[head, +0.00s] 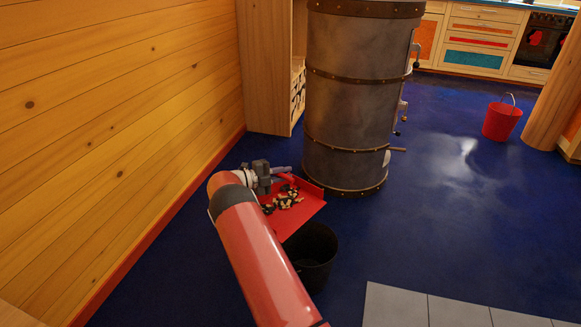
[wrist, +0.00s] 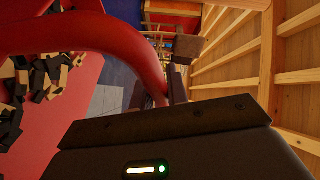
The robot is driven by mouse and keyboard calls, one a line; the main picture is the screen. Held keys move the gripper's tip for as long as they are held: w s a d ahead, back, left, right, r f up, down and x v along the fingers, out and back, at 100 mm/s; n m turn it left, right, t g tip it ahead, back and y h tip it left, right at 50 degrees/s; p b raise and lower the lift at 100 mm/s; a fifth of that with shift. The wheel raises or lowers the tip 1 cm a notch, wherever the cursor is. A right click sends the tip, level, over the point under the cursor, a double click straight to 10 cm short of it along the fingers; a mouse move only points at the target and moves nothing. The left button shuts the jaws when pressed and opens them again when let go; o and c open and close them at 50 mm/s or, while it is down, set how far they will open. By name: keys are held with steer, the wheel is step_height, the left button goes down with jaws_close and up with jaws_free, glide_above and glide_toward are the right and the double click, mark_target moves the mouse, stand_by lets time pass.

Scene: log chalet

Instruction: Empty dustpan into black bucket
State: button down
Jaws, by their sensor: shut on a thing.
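The red dustpan (head: 306,207) is in front of the stove in the head view, with dark and pale bits of debris (head: 285,198) lying on it. My gripper (head: 279,171) is at the dustpan's far left side and shut on its handle. In the wrist view the red curved handle (wrist: 85,33) crosses the top left, and debris (wrist: 40,75) lies on the red pan. The black bucket (head: 322,265) stands upright on the floor just nearer than the dustpan. My arm hides part of the bucket's left side and the pan's near left.
A tall metal stove (head: 355,110) stands right behind the dustpan. A log wall (head: 120,110) and a wooden cabinet (head: 267,70) close off the left. A red bucket (head: 502,121) stands far right. The blue floor (head: 440,215) at right is clear.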

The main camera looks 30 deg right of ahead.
steer(key=s+d+f+m+t+y+b, duration=0.1)
steer(key=s+m+b, duration=0.4)
steer(key=s, duration=0.6)
steer(key=s+d+f+m+t+y+b, duration=0.2)
steer(key=s+d+m+b, duration=0.3)
steer(key=s+b, duration=0.4)
steer(key=shift+s+d+m+t+y+b, duration=0.45)
steer(key=shift+s+t+y, duration=0.15)
steer(key=shift+s+t, duration=0.3)
stand_by(0.4)
steer(key=shift+r, duration=0.1)
stand_by(2.2)
